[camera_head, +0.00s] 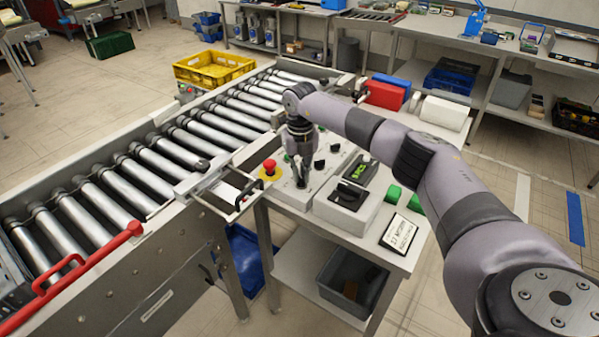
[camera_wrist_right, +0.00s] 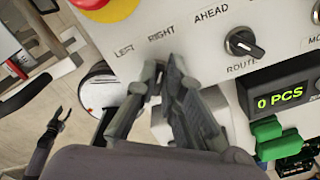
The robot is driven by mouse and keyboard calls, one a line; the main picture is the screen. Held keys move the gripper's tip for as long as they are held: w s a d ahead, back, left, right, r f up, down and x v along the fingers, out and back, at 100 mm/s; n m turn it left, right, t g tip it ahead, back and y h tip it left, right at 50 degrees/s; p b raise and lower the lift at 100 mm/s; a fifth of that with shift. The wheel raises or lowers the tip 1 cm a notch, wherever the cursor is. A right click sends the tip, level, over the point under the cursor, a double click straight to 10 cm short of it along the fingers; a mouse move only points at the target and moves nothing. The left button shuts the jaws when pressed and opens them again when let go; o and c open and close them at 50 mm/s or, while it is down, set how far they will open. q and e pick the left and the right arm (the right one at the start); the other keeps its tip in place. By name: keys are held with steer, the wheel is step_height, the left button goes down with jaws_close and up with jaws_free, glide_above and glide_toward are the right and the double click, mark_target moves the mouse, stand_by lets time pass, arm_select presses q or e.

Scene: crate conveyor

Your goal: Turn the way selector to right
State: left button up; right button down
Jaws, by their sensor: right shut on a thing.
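My right gripper (camera_head: 301,182) points down at the grey control panel (camera_head: 325,150). In the right wrist view its two dark fingers (camera_wrist_right: 163,72) are close together at the panel face, just below the printed words LEFT and RIGHT. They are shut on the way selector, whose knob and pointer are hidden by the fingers. A black knob marked ROUTE (camera_wrist_right: 243,44) shows to the right, below the word AHEAD. My left gripper (camera_wrist_right: 60,118) shows small at the lower left of the wrist view, with its fingers apart and empty.
A red stop button (camera_head: 269,166) sits left of the gripper, and a counter display (camera_wrist_right: 283,102) reads 0 PCS. The roller conveyor (camera_head: 190,140) runs along the left, with a yellow crate (camera_head: 213,77) beyond.

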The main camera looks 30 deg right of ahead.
mark_target(301, 176)
steer(key=shift+d+r+m, duration=0.1)
steer(key=shift+d+m, duration=0.05)
steer(key=shift+m, duration=0.45)
steer(key=c, duration=1.7)
jaws_free()
step_height(301, 176, up, 12)
